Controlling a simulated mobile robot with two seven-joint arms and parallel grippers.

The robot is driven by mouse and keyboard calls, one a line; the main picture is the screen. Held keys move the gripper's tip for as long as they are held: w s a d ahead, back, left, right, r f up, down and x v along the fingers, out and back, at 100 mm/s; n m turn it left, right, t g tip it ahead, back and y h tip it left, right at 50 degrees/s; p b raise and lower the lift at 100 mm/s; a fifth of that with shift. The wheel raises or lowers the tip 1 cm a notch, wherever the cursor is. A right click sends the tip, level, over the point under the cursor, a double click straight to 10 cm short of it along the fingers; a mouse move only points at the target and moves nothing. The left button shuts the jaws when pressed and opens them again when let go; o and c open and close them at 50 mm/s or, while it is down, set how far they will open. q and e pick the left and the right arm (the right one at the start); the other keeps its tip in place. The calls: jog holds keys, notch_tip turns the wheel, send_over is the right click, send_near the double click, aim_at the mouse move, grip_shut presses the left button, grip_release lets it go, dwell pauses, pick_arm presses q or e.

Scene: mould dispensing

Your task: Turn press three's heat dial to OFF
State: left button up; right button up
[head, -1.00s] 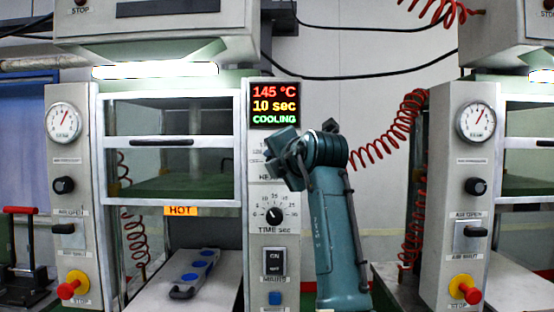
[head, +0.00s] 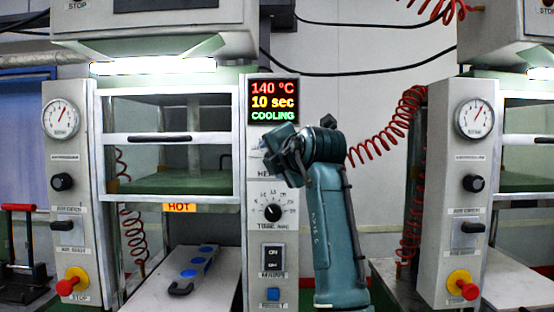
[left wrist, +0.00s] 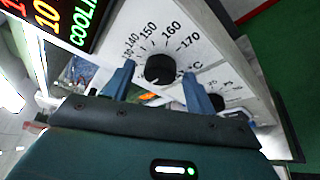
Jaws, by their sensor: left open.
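The heat dial (left wrist: 159,69) is a round black knob on press three's light panel, with a printed scale reading from about 130 to 170 °C around it. In the left wrist view my left gripper (left wrist: 160,74) is open, its two blue fingers on either side of the knob. I cannot tell whether they touch it. The knob's pointer setting is not clear. In the head view my left gripper (head: 283,148) is in front of the panel and hides the dial. The display (head: 273,101) above reads 140 °C, 10 sec, COOLING. My right gripper is not in view.
Below is the time dial (head: 272,212), then an ON/OFF switch (head: 273,257) and a blue button (head: 273,294). A HOT label (head: 180,207) is on the press. A grey mould with blue spots (head: 194,268) lies on the bench. A red coiled hose (head: 400,120) hangs at right.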

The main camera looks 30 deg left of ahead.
pick_arm(q)
jog(key=b+v, duration=0.3)
jog(key=v, duration=1)
jog(key=shift+b, duration=0.3)
jog(key=shift+d, duration=0.1)
jog(key=shift+s, duration=0.1)
